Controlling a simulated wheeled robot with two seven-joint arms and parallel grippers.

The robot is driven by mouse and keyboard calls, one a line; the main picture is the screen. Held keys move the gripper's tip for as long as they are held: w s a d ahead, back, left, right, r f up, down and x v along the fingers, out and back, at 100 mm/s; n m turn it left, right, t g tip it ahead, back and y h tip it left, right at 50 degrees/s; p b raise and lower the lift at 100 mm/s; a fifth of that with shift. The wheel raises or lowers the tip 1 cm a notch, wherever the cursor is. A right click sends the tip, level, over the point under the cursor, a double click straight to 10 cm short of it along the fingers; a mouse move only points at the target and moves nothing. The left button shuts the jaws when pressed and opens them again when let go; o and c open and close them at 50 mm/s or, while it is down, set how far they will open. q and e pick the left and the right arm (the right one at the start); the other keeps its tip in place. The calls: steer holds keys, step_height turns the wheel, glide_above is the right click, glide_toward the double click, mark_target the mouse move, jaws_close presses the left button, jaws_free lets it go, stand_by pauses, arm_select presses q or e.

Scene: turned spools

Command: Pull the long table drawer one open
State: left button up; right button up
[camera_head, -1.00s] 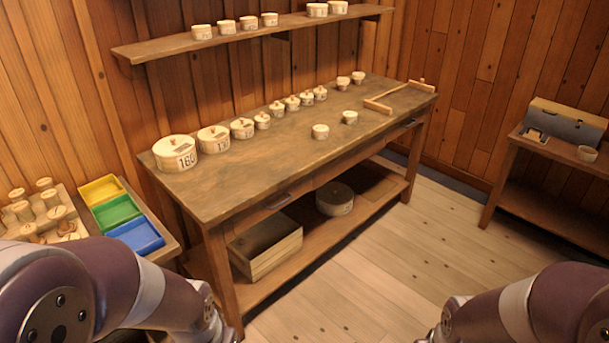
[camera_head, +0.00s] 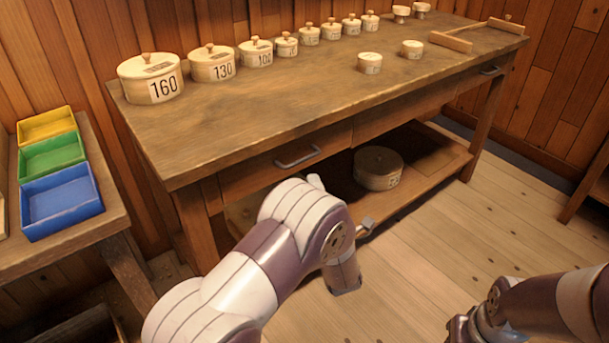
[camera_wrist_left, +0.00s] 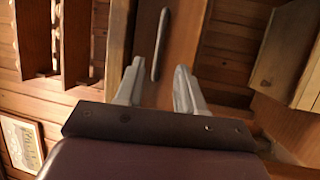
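The long table (camera_head: 235,110) has a drawer front (camera_head: 255,172) on its near side, flush with the frame, with a grey bar handle (camera_head: 298,156). A second handle (camera_head: 490,70) sits farther right on the same side. My left gripper (camera_head: 315,183) is mostly hidden behind its own arm, below and in front of the nearer handle. In the left wrist view my left gripper (camera_wrist_left: 158,76) is open and empty. The handle (camera_wrist_left: 161,44) lies beyond the fingertips, lined up with the gap between them, apart from both.
Lidded numbered spools (camera_head: 150,80) stand along the back of the tabletop. A round box (camera_head: 378,168) sits on the lower shelf. A side table at left holds yellow, green and blue bins (camera_head: 62,200). The floor (camera_head: 440,240) in front is clear.

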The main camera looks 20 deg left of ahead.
mark_target(304, 165)
arm_select(q)
steer(key=b+x, duration=0.1)
steer(key=x, duration=0.7)
steer(key=shift+w+a, duration=0.1)
jaws_close()
